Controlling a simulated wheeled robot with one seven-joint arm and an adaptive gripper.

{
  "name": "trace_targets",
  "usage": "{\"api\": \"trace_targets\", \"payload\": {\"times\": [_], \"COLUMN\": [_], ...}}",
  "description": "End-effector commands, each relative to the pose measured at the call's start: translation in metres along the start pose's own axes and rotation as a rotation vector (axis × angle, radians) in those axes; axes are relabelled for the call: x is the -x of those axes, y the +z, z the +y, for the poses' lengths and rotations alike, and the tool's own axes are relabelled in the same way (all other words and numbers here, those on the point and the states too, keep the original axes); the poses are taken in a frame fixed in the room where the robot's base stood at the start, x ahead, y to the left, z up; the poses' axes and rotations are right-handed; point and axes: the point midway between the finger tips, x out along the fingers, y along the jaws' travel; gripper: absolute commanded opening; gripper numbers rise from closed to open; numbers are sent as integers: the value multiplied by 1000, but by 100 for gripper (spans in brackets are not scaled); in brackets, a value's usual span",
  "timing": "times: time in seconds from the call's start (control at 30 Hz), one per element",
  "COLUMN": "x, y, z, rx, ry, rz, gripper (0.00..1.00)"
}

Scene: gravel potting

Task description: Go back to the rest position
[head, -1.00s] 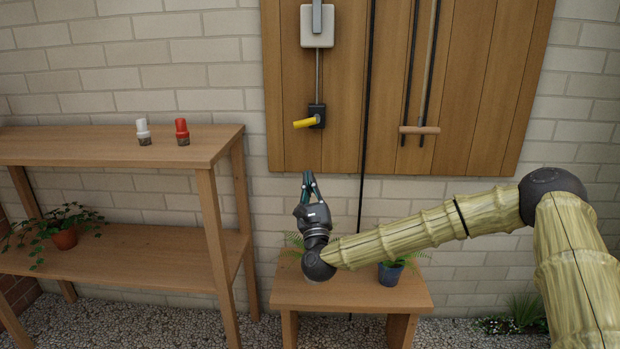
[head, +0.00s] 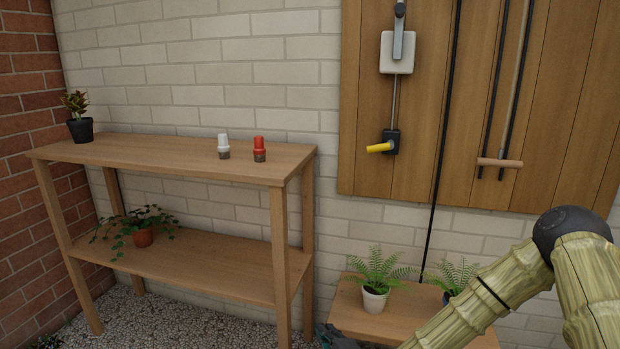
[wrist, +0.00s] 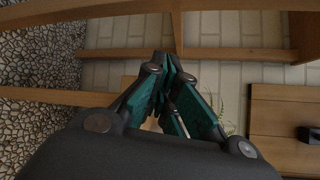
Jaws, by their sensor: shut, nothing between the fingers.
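My gripper (wrist: 166,66) is shut and empty in the wrist view, its teal fingers together. In the head view only a small dark part of it (head: 335,338) shows at the bottom edge, beside the low bench. My arm reaches down from the right, and its lower part is out of the picture.
A wooden shelf (head: 180,148) holds a white-capped pot (head: 223,146), a red-capped one (head: 259,148) and plants. A low bench (head: 345,318) bears a fern in a white pot (head: 375,300) and another fern. A wooden wall panel (head: 360,110) carries a yellow-handled lever (head: 380,147).

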Motion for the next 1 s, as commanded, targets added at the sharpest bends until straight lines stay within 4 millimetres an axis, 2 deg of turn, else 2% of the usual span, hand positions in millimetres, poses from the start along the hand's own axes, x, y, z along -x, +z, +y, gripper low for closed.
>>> {"api": "trace_targets", "payload": {"times": [0.03,0.2,0.37,0.5,0.6,0.7,0.8,1.0], "x": [12,61,121,183,232,280,321,387], "y": [2,-4,-18,-36,-52,-69,-84,-109], "z": [28,112,181,230,257,275,284,290], "rx": [64,300,523,713,845,964,1056,1188], "ry": [70,308,534,733,875,1007,1118,1293], "rz": [-6,-37,-98,-177,-248,-326,-398,-531], "gripper": [0,0,0,0,0,0,0,0]}}
